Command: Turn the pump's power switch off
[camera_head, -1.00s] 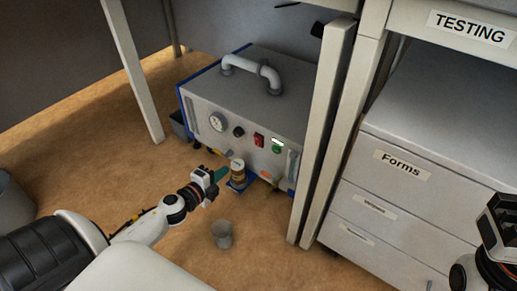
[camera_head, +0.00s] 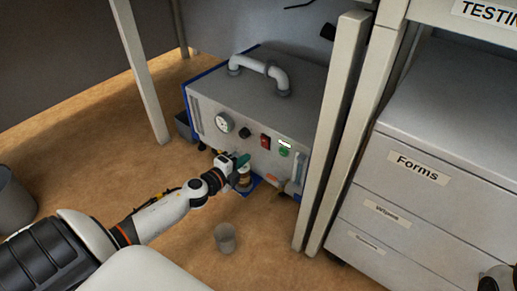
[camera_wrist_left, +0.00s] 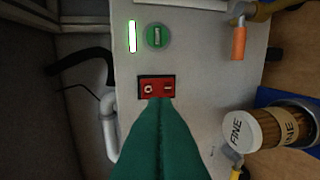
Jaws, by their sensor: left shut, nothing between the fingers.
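The pump (camera_head: 265,95) is a grey box with blue edges and a pipe-like handle, standing on the floor under the table. Its red power switch (camera_head: 265,141) is on the front panel, beside a green round knob (camera_head: 283,152) and a lit indicator. In the left wrist view the switch (camera_wrist_left: 157,88) is a red rocker marked O and a line. My left gripper (camera_head: 242,160) is shut and empty, in front of the panel and below the switch in the head view. Its green fingertips (camera_wrist_left: 163,104) overlap the switch's lower edge in the wrist view; I cannot tell whether they touch.
A bottle labelled FINE (camera_wrist_left: 270,128) stands on a blue mat near the pump, partly behind my gripper in the head view. A small cup (camera_head: 225,238) stands on the floor. Table legs (camera_head: 333,130) and a drawer cabinet (camera_head: 400,200) border the right.

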